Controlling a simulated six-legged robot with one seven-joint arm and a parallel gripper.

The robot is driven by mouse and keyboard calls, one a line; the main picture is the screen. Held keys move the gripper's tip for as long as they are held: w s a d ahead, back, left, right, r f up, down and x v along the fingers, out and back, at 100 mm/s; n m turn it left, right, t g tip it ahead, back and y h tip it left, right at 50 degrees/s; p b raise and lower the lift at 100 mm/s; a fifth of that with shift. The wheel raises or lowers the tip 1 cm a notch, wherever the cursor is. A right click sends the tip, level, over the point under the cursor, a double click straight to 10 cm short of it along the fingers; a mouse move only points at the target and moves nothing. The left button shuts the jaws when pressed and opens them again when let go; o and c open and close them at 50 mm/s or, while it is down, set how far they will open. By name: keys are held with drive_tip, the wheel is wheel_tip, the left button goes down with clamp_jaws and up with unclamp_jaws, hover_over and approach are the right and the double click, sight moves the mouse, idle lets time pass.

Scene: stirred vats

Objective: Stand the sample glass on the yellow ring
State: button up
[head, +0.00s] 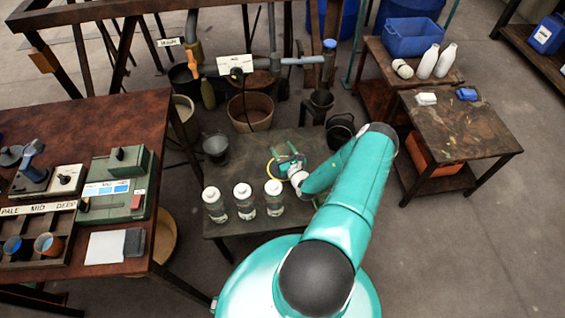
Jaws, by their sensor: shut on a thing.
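My gripper (284,164) is over the dark low table, shut on what seems to be the sample glass. The glass is small and mostly hidden by the teal fingers, so its tilt and its height above the table cannot be told. The yellow ring (270,171) shows as a thin arc on the table just left of my gripper. The rest of the ring is hidden behind the gripper. Whether the glass touches the table inside the ring cannot be told.
Three white-capped bottles (243,201) stand in a row at the low table's front. A dark pail (216,148) is at its left. A rack marked pale, mid, deep (62,243) holds cups on the left bench (134,110). Pipes and buckets stand behind.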

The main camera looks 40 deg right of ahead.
drive_tip(key=shift+f, duration=3.2)
drive_tip(key=shift+f, duration=0.1)
drive_tip(key=o, duration=1.2)
drive_tip(key=shift+f, duration=0.1)
